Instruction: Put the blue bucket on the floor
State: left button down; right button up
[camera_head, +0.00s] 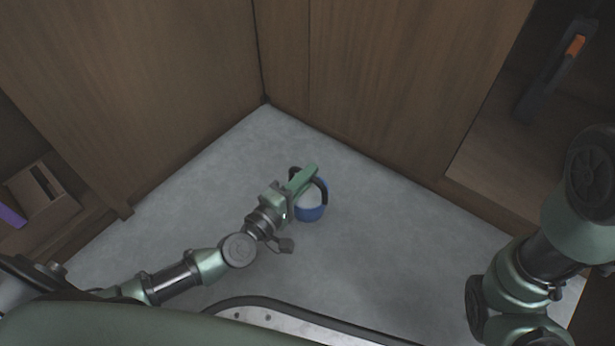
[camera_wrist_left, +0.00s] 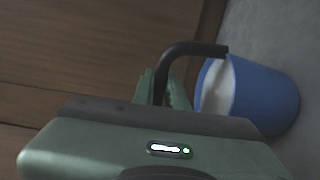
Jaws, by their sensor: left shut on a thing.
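The blue bucket (camera_head: 311,212) is at the middle of the head view, over the grey floor, with a white inside and a dark handle. It also shows at the right in the left wrist view (camera_wrist_left: 262,96), where its dark handle (camera_wrist_left: 190,48) runs up between my gripper's fingers. My left gripper (camera_head: 302,180) is shut on that handle, above the bucket's rim. I cannot tell whether the bucket's base touches the floor. My right arm (camera_head: 525,275) shows at the right of the head view, but its gripper is out of view.
Bare grey floor (camera_head: 380,240) surrounds the bucket. Wooden panels (camera_head: 390,90) meet in a corner behind it. An open compartment at the right holds a dark tool with an orange part (camera_head: 575,46). A brown box (camera_head: 42,188) sits in an opening at the left.

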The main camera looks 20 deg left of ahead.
pick_arm(q)
jog(key=c, duration=1.4)
grip_release()
jog(key=shift+f, duration=0.1)
jog(key=shift+c, duration=0.2)
jog(key=p+v, duration=0.5)
jog(key=v, duration=0.7)
